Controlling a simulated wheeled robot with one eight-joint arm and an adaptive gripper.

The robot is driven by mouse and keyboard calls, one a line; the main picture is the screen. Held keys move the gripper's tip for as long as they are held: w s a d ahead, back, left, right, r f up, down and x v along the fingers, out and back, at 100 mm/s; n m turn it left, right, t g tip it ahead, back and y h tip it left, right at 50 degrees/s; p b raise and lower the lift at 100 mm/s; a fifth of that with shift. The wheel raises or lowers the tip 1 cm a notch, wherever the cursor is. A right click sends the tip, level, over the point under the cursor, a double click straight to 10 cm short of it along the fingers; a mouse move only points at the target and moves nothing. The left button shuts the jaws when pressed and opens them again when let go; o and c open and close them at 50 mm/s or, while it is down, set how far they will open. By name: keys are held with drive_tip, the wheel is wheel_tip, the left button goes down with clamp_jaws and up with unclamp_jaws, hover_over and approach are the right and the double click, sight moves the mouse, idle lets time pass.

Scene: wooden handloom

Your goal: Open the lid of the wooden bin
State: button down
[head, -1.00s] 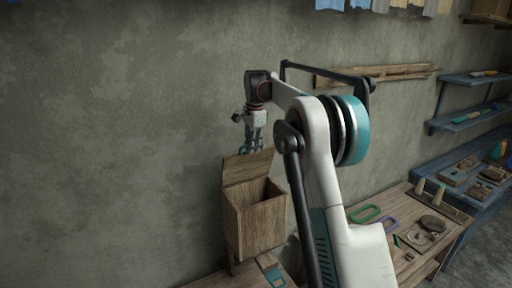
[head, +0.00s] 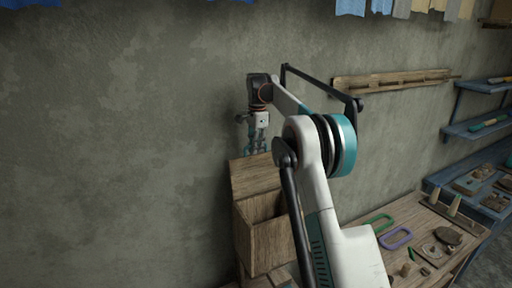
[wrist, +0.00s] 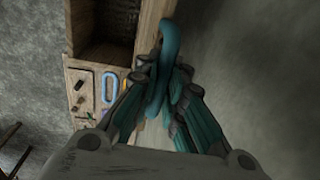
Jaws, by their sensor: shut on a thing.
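The wooden bin (head: 264,246) stands against the wall, its box open at the top. Its lid (head: 256,178) is raised and stands steeply at the back, near the wall. My gripper (head: 257,150) is at the lid's upper edge, its fingers pointing down and shut on the lid. In the wrist view, the teal fingers (wrist: 165,95) are close together beside the lid's edge (wrist: 149,28). The dark inside of the bin (wrist: 105,22) shows to the left of them. The exact contact is partly hidden by the fingers.
A wooden table (head: 400,215) at the right holds a green loop (head: 378,222), a purple loop (head: 397,238) and small wooden pieces. Blue shelves (head: 480,130) and a wooden wall rail (head: 390,82) lie beyond. The wall is close behind my gripper.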

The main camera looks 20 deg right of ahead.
drive_tip(key=shift+r, duration=0.15)
drive_tip(key=c, duration=1.7)
unclamp_jaws()
drive_tip(key=shift+o, duration=0.2)
drive_tip(key=shift+s, duration=0.15)
drive_tip(key=shift+s+r, duration=0.1)
drive_tip(key=shift+r, duration=3.6)
